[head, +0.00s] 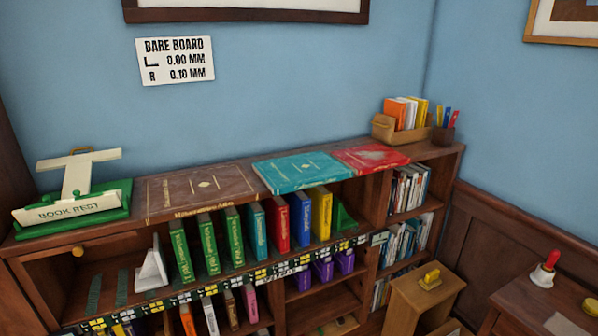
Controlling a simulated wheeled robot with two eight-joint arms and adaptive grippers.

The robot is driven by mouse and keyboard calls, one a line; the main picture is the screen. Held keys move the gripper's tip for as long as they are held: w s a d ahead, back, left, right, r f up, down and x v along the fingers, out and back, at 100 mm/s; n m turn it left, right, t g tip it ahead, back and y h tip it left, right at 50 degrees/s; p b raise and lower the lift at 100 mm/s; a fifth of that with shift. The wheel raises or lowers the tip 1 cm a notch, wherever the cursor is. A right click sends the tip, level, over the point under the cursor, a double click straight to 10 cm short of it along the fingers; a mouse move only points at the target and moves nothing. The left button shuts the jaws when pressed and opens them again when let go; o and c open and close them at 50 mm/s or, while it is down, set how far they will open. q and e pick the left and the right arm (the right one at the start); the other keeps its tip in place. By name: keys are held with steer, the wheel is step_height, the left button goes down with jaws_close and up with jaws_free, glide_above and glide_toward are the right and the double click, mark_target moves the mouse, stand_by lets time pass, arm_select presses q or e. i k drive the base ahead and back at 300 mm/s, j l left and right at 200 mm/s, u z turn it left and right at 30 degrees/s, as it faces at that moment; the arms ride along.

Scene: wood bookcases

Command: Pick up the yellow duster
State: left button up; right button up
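A small yellow item (430,277) lies on top of a low wooden stand (408,293) at the lower right, in front of the bookcase. A second yellow item (590,306) shows on the desk at the right edge, partly cut off by the frame. Both are too small to tell which is the yellow duster. Neither of my grippers is in the head view, and nothing is seen touching either yellow item.
The wooden bookcase (110,240) holds upright coloured books, with flat books and a green book rest (70,208) on top. A wooden box (400,131) of books stands at its right end. The desk (520,302) holds a red-handled bell (545,269).

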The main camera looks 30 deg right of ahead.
mark_target(432, 280)
steer(key=z, duration=1.95)
